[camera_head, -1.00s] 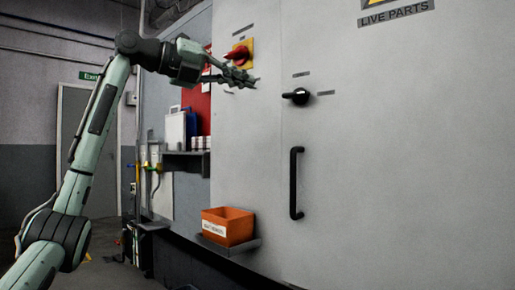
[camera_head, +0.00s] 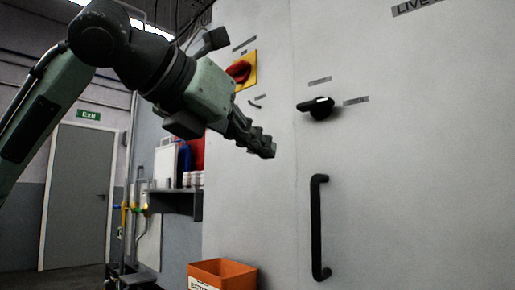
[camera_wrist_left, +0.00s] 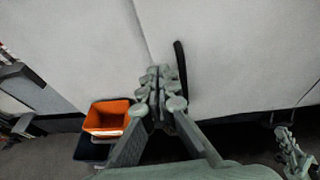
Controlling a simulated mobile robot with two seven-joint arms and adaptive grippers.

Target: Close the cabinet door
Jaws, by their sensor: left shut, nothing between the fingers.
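The cabinet door (camera_head: 420,180) is a large pale grey panel right of a thin vertical seam. It carries a black bar handle (camera_head: 317,228) and, above it, a black rotary latch (camera_head: 318,108) with its lever pointing left. I cannot tell whether the door is flush with its frame. My left gripper (camera_head: 268,150) is shut and empty, in front of the cabinet, left of the latch and above the bar handle in the picture.
A red switch on a yellow plate (camera_head: 243,70) sits on the fixed panel left of the seam. An orange bin (camera_head: 225,274) is at the cabinet's lower left. A shelf (camera_head: 175,203) with boxes stands further left, and a grey exit door (camera_head: 77,195) behind.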

